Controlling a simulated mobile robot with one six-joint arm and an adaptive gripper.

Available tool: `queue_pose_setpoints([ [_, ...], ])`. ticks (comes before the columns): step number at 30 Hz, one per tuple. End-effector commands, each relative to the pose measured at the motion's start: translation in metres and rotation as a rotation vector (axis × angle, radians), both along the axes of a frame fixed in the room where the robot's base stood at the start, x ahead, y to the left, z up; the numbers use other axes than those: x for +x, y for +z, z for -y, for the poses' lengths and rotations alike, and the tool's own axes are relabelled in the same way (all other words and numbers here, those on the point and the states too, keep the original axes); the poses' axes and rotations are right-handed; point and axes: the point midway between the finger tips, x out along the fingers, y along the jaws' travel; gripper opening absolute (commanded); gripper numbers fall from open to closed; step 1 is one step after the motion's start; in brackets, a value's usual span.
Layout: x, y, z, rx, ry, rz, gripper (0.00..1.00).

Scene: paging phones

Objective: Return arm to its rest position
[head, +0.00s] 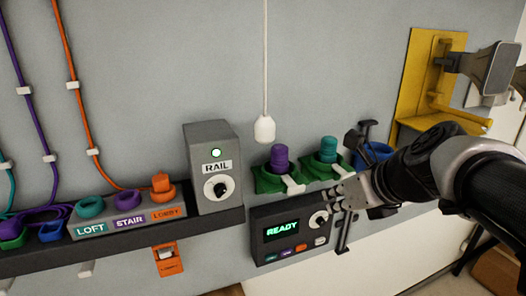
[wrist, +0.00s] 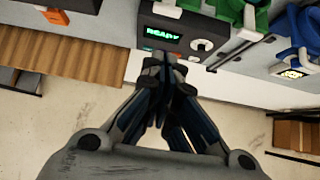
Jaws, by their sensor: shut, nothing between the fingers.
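My arm comes in from the right in the head view, and my gripper (head: 338,198) is in front of the wall panel beside the dark control box (head: 291,231). In the wrist view my gripper (wrist: 165,65) is shut and empty, with its fingertips together just below the control box (wrist: 168,35). The box's screen reads READY in green. I cannot tell whether the fingertips touch the box.
The grey RAIL box (head: 213,165) stands on the dark shelf (head: 120,247), left of two green holders (head: 268,182) with purple and teal plugs. A white pull cord (head: 264,128) hangs above. A yellow bracket (head: 412,88) is at upper right. Open floor (wrist: 50,120) shows below.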

Motion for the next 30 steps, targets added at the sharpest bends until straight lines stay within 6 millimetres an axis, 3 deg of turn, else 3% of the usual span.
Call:
queue_pose_setpoints([
  [10,-0.001,-0.001,0.000,-0.004,0.005,-0.001,0.00],
  [14,-0.011,-0.023,-0.007,-0.084,0.091,0.006,0.00],
  [20,-0.054,-0.105,-0.028,-0.433,0.489,0.042,0.00],
  [30,-0.139,-0.257,-0.045,-1.083,1.358,0.132,0.00],
])
